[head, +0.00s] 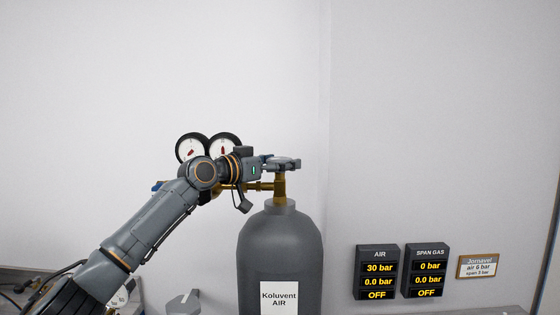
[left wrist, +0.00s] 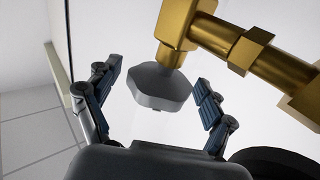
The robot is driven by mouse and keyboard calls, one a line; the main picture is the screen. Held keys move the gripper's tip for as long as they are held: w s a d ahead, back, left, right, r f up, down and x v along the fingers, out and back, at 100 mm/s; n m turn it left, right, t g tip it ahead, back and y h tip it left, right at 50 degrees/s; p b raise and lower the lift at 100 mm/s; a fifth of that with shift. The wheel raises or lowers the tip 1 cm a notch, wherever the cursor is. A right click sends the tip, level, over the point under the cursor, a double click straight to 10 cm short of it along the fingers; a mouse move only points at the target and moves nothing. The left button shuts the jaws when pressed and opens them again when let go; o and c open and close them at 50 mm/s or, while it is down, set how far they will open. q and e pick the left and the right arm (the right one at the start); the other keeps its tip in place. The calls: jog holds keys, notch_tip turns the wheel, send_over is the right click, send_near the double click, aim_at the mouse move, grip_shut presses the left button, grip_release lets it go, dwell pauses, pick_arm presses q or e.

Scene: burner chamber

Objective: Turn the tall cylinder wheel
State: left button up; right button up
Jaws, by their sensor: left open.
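The tall grey cylinder (head: 280,255), labelled "Koluvent AIR", stands in the middle of the head view with a brass valve (head: 280,187) on top. Its grey lobed wheel (left wrist: 160,87) sits between the two fingers of my left gripper (left wrist: 158,104) in the left wrist view. The fingers are open, with a visible gap on each side of the wheel. In the head view my left gripper (head: 283,163) is at the top of the valve and largely hides the wheel. The brass valve body (left wrist: 185,25) also shows in the left wrist view. My right gripper is not in view.
Two round gauges (head: 207,148) stand behind my left wrist, beside the brass fitting (head: 262,186). AIR (head: 377,272) and SPAN GAS (head: 425,271) displays and a small sign (head: 477,267) are at right. A grey object (head: 183,303) is low, left of the cylinder. Space above is clear.

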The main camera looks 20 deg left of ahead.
pick_arm(q)
jog(key=c, duration=1.2)
jog(key=shift+y, duration=0.3)
jog(key=shift+s+f+n+t+y+b, duration=0.1)
jog(key=shift+n+t+y+b, duration=0.6)
jog(key=shift+n+y+b, duration=0.3)
jog(key=n+t+y+b, duration=0.1)
jog(key=n+y+b, duration=0.1)
jog(key=y+b, duration=0.2)
jog(key=shift+d+f+n+b, duration=0.1)
jog(key=shift+n+b, duration=0.3)
jog(key=shift+b, duration=0.05)
jog(key=n+y+b, duration=0.1)
jog(key=y, duration=0.2)
jog(key=shift+n+b, duration=0.35)
jog(key=shift+n, duration=0.05)
jog(key=shift+r+n+y, duration=0.2)
jog(key=shift+n+y, duration=0.2)
jog(key=shift+y, duration=0.4)
jog(key=shift+b, duration=0.3)
